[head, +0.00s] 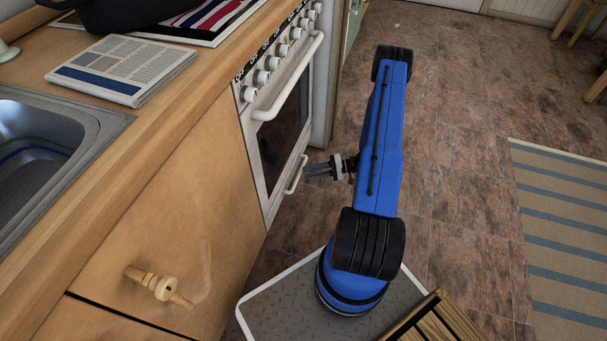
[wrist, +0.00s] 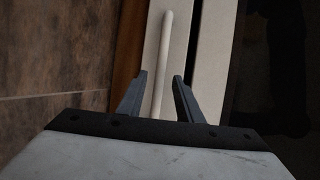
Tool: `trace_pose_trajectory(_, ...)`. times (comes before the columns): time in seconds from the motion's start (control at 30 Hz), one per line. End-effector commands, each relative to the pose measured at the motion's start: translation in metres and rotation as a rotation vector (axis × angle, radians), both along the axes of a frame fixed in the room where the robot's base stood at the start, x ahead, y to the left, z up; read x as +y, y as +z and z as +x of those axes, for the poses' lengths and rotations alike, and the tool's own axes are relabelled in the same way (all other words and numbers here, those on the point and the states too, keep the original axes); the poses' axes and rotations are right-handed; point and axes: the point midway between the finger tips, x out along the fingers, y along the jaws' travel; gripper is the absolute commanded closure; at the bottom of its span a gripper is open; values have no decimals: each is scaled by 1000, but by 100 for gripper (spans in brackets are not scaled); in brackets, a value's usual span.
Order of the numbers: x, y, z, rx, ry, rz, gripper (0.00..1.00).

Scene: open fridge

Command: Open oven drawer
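The white oven (head: 268,130) stands at the end of the wooden counter, with its door closed. Low on its front is the oven drawer's white handle (head: 293,185), and the drawer looks shut. My gripper (head: 308,171) is at the drawer handle, reaching in from the right. In the wrist view my gripper (wrist: 160,78) is open, with its two dark fingers apart. The pale handle (wrist: 164,45) runs lengthwise between the fingers, with a gap visible on both sides. I cannot tell how deep the fingers reach past it.
A wooden cabinet front (head: 165,225) with a knob is left of the oven. The newspaper (head: 122,68) and sink (head: 50,145) are on the counter. A slatted wooden piece (head: 435,322) is at the bottom. Open tiled floor and a striped rug (head: 565,235) lie to the right.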

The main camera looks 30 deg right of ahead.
Motion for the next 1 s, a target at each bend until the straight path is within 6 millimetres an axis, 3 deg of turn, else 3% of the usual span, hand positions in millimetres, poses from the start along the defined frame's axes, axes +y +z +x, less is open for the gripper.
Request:
trace_pose_trajectory(0.3, 27, -6, 15, 0, 0, -1, 68)
trace_pose_trajectory(0.63, 29, -6, 17, 0, -1, -1, 68)
trace_pose_trajectory(0.8, 29, -6, 17, 0, -1, -1, 100)
trace_pose_trajectory(1.0, 28, -6, 16, 0, -1, -1, 100)
